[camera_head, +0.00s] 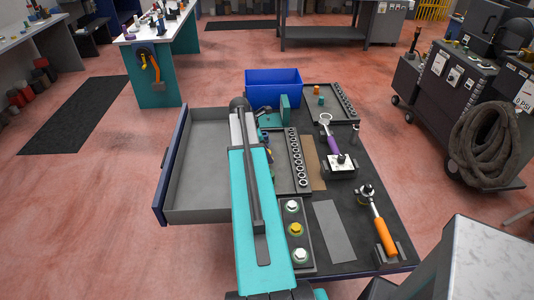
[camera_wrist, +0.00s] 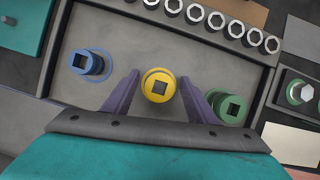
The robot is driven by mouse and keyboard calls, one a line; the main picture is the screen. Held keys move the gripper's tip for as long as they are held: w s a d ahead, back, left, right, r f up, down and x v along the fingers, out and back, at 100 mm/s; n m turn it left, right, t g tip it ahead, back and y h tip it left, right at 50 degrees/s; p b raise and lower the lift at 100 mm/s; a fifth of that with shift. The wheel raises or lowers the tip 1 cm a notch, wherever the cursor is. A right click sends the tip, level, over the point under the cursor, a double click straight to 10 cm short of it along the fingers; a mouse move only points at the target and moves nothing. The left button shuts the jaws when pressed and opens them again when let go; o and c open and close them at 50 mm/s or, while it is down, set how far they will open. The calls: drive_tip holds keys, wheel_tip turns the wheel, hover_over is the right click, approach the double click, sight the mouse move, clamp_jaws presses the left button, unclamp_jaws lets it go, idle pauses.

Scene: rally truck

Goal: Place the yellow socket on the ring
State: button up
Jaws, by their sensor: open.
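The yellow socket (camera_wrist: 157,75) stands in a grey tray (camera_wrist: 110,30), with its square hole facing the wrist camera. My gripper (camera_wrist: 160,82) is open, with one purple finger on each side of the yellow socket, and a gap shows on both sides. A blue socket (camera_wrist: 86,62) stands to the left and a green socket (camera_wrist: 228,106) to the right. A dark block (camera_head: 310,241) on the bench carries three bolt heads with coloured rings, and the middle one has a yellow ring (camera_head: 296,229). In the head view my arm hides the yellow socket.
A row of metal sockets (camera_wrist: 233,29) lines the tray's far edge. An open empty drawer (camera_head: 194,158) is left of my arm. A blue bin (camera_head: 273,83), a purple-handled tool (camera_head: 331,132) and an orange-handled ratchet (camera_head: 383,236) are on the bench. A grey plate (camera_head: 334,231) lies right of the block.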

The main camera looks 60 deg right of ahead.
drive_tip(key=b+v, duration=0.3)
drive_tip(key=v, duration=0.8)
drive_tip(key=shift+r+b, duration=0.2)
drive_tip(key=shift+b, duration=0.1)
idle(0.3)
idle(0.4)
